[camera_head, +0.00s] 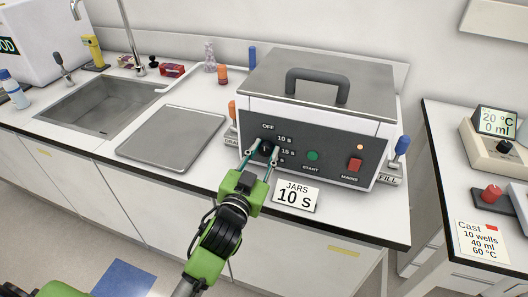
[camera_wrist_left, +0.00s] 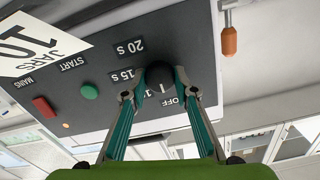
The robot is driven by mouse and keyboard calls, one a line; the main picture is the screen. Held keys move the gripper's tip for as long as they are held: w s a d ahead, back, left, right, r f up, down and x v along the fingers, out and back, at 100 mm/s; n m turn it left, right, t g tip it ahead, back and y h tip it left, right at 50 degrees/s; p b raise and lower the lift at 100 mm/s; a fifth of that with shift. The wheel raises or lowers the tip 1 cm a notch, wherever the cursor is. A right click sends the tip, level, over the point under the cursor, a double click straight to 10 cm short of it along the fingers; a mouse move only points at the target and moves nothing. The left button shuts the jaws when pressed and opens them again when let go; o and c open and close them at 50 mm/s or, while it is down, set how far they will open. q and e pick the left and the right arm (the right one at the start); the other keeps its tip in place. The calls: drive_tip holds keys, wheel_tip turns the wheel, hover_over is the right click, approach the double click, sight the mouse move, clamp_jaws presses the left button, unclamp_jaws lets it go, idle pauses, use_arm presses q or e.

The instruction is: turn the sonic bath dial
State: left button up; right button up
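The sonic bath (camera_head: 312,125) is a white box with a dark front panel and a grey lid with a handle. Its black dial (camera_head: 266,148) is at the panel's left, by labels OFF, 10 s, 15 s and one partly hidden. My left gripper (camera_head: 265,151) is at the dial with one finger on each side. In the left wrist view the dial (camera_wrist_left: 158,78) fills the gap between the fingertips, which appear to touch it. A pale mark on the dial points towards the partly covered label beside OFF. A card (camera_head: 291,196) reads JARS 10 S. My right gripper is not in view.
The panel also has a green START button (camera_head: 313,156) and a red MAINS switch (camera_head: 354,165) under a lit orange lamp. A blue-handled FILL valve (camera_head: 402,146) is at the bath's right. A metal plate (camera_head: 172,137) and sink (camera_head: 100,105) are left.

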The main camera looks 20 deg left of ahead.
use_arm(q)
drive_tip(key=shift+m, duration=0.3)
drive_tip(key=shift+r+m+p, duration=0.1)
drive_tip(key=shift+m+p, duration=0.5)
drive_tip(key=shift+p, duration=0.05)
drive_tip(key=m+p, duration=0.1)
drive_tip(key=m, duration=0.1)
drive_tip(key=shift+m, duration=0.3)
drive_tip(key=m+p, duration=0.1)
drive_tip(key=m, duration=0.4)
drive_tip(key=shift+d+p, duration=0.15)
drive_tip(key=shift+p, duration=0.2)
drive_tip(key=shift+f+m, duration=0.2)
drive_tip(key=shift+m, duration=0.1)
drive_tip(key=o, duration=1.1)
drive_tip(key=shift+s, duration=0.1)
